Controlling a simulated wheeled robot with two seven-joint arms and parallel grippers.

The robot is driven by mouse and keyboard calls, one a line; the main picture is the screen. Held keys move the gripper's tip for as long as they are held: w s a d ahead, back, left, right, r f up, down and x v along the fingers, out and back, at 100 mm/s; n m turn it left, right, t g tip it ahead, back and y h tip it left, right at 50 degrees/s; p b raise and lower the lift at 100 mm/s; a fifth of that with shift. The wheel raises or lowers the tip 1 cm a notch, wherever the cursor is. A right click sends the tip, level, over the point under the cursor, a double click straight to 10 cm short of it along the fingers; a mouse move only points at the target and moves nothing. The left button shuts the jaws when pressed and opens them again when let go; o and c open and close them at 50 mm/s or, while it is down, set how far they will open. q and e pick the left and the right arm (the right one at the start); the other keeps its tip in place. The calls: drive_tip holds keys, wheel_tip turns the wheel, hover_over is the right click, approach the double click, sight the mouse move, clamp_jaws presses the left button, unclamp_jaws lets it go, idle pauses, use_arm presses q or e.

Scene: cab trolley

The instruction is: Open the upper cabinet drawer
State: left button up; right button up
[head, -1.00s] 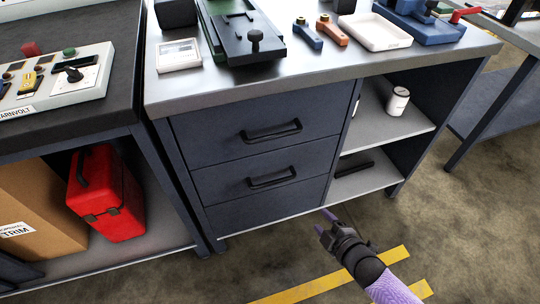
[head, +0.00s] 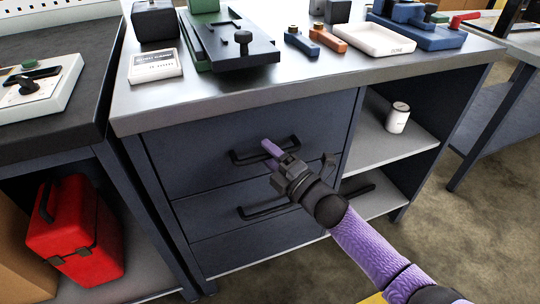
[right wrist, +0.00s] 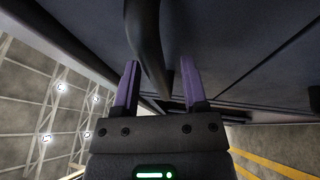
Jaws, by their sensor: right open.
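The upper cabinet drawer (head: 190,155) is shut, its dark front flush with the cabinet under the metal worktop. Its black bar handle (head: 240,158) is partly hidden behind my right gripper (head: 277,152). In the right wrist view the handle (right wrist: 146,45) runs between the two purple fingers of my right gripper (right wrist: 159,70). The fingers are apart, one on each side of the bar, and do not grip it. My left gripper is out of view.
A lower drawer with its own handle (head: 258,213) sits below. Open shelves on the right hold a white can (head: 398,117). A white tray (head: 373,40) and several tools stand on the worktop (head: 290,80). A red case (head: 75,230) sits under the left bench.

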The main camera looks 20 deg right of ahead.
clamp_jaws()
idle(0.8)
idle(0.5)
